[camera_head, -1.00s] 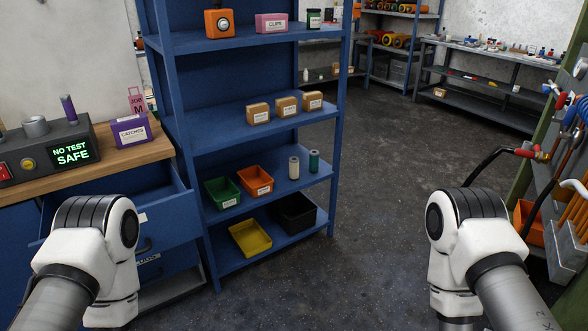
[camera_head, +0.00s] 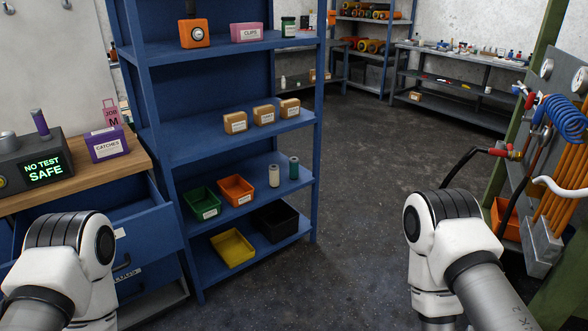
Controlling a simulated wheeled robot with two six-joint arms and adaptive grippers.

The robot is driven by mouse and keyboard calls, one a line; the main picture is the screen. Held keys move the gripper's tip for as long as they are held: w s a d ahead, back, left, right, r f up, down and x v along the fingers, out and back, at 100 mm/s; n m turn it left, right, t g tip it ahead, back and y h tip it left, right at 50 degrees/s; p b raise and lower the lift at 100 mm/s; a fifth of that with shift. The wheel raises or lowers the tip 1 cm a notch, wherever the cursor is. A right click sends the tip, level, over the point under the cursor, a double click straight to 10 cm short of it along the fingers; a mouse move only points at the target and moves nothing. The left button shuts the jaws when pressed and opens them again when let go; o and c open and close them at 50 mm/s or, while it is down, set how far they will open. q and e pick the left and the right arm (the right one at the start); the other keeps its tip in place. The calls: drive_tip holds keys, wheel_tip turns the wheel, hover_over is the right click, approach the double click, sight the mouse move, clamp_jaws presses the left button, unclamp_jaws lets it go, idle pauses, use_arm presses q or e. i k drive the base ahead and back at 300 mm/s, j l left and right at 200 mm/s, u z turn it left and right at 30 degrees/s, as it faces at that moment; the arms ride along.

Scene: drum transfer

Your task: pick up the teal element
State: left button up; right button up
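A small teal cylinder (camera_head: 294,168), which looks like the teal element, stands upright on the third shelf of the blue rack. It is beside a cream cylinder (camera_head: 274,175), with a small gap between them. Nothing holds it. My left arm shows at the lower left and my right arm at the lower right, both well in front of the rack. Neither gripper shows in the picture, so their fingers cannot be seen.
Orange (camera_head: 236,190) and green (camera_head: 202,204) bins sit left of the cylinders. Yellow (camera_head: 232,248) and black (camera_head: 275,221) bins are on the shelf below. An open blue drawer (camera_head: 140,231) juts out at the left. The floor (camera_head: 365,190) right of the rack is clear.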

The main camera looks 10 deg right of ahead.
sight(293, 160)
drive_tip(key=i+l+u, duration=0.1)
drive_tip(key=i+l, duration=0.85)
drive_tip(key=i+l+u, duration=0.15)
drive_tip(key=i+l, duration=0.35)
drive_tip(key=i, duration=0.15)
drive_tip(key=i+l+u, duration=0.1)
drive_tip(key=i+l, duration=0.4)
drive_tip(key=i+l+u, duration=0.1)
drive_tip(key=i+l, duration=0.35)
drive_tip(key=l, duration=0.2)
drive_tip(key=i+l, duration=0.5)
drive_tip(key=l, duration=0.15)
drive_tip(key=j+u, duration=0.05)
